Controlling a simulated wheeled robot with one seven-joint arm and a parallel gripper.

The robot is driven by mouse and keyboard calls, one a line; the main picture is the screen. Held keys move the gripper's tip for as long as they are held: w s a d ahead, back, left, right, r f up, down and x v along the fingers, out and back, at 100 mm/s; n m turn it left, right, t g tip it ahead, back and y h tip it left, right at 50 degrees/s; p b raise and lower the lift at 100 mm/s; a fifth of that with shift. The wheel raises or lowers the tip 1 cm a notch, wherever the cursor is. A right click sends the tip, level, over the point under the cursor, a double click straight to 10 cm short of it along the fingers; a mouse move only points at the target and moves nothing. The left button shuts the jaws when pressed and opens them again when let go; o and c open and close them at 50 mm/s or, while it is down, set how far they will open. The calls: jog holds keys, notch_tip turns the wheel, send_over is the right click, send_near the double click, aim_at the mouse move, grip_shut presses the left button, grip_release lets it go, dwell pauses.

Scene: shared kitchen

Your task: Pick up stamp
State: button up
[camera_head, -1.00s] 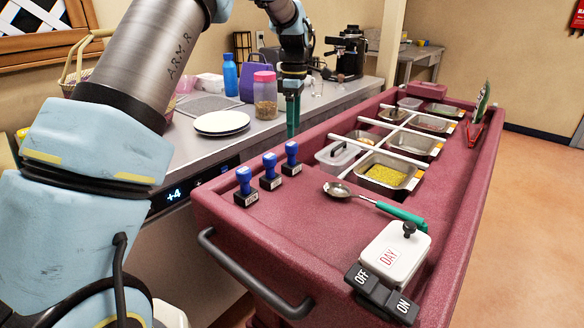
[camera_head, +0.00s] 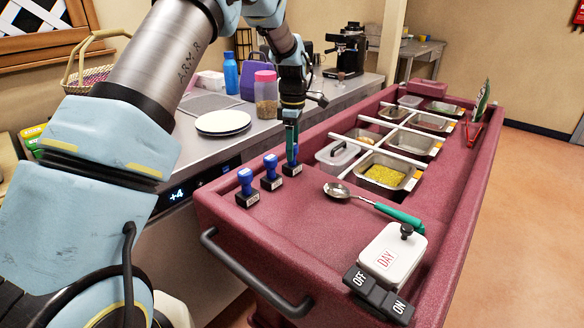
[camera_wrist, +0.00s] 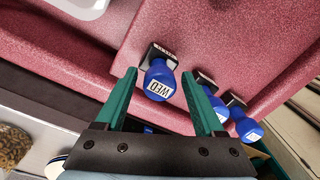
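Three blue-handled stamps with dark bases stand upright in a row on the left edge of the red cart. They are the near stamp (camera_head: 246,187), the middle stamp (camera_head: 271,171) and the far stamp (camera_head: 292,169). My gripper (camera_head: 291,155) points down at the far stamp and partly hides its handle. In the wrist view, a stamp labelled WED (camera_wrist: 158,88) shows between the spread green fingers of my gripper (camera_wrist: 158,74), with gaps on both sides. The other two stamps (camera_wrist: 243,121) show to the right, one partly behind a finger.
Metal food pans (camera_head: 388,172) and a lidded container (camera_head: 337,155) are behind. White plates (camera_head: 222,122) and a pink-lidded jar (camera_head: 266,100) stand on the counter.

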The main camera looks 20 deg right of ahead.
grip_shut()
dwell(0.3)
dwell(0.8)
